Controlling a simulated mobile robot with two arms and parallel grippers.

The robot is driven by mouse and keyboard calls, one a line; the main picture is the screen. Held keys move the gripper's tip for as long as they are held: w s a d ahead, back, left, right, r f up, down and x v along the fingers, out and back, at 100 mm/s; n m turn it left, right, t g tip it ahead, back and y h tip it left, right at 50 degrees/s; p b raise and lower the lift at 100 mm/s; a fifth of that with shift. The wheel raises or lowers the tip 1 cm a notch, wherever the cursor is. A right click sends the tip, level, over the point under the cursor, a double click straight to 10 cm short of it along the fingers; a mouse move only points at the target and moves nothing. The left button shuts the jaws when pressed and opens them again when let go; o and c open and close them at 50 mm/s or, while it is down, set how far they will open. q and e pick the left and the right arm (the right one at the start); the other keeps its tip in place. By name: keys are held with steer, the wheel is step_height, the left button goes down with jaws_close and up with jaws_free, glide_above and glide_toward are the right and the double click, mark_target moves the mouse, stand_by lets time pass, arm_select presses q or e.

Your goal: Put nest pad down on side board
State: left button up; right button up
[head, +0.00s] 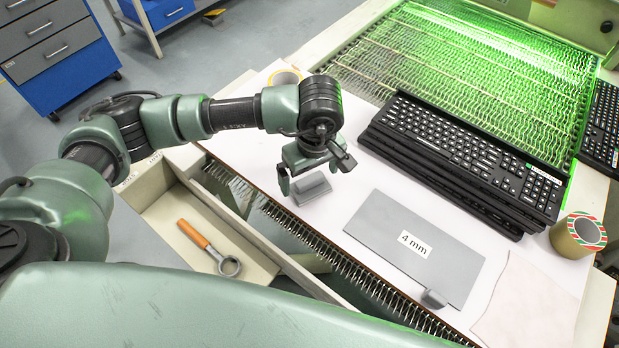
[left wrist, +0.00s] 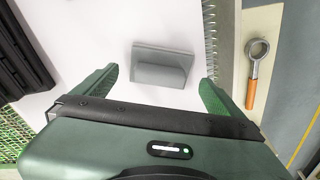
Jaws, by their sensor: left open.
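The nest pad appears to be the small grey plate with a raised grip (head: 311,189) lying on the white side board (head: 350,119). It also shows in the left wrist view (left wrist: 160,54), flat on the white surface. My left gripper (head: 314,172) is open and empty over the pad. In the left wrist view its two fingers (left wrist: 158,80) stand apart on either side of the pad's grip, with visible gaps. The pad's far side is partly hidden by the gripper in the head view. My right gripper is not in view.
A grey plate labelled "4 mm" (head: 385,255) lies to the right. Stacked black keyboards (head: 450,150) stand behind it, near a green-lit grid (head: 470,70). A tape roll (head: 578,235) is far right. An open drawer (head: 165,215) holds an orange-handled tool (head: 195,235).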

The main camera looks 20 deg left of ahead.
mark_target(313, 191)
arm_select(q)
step_height(313, 191, up, 10)
steer(key=b, duration=0.1)
steer(key=shift+s+d+b, duration=0.4)
steer(key=shift+d, duration=0.05)
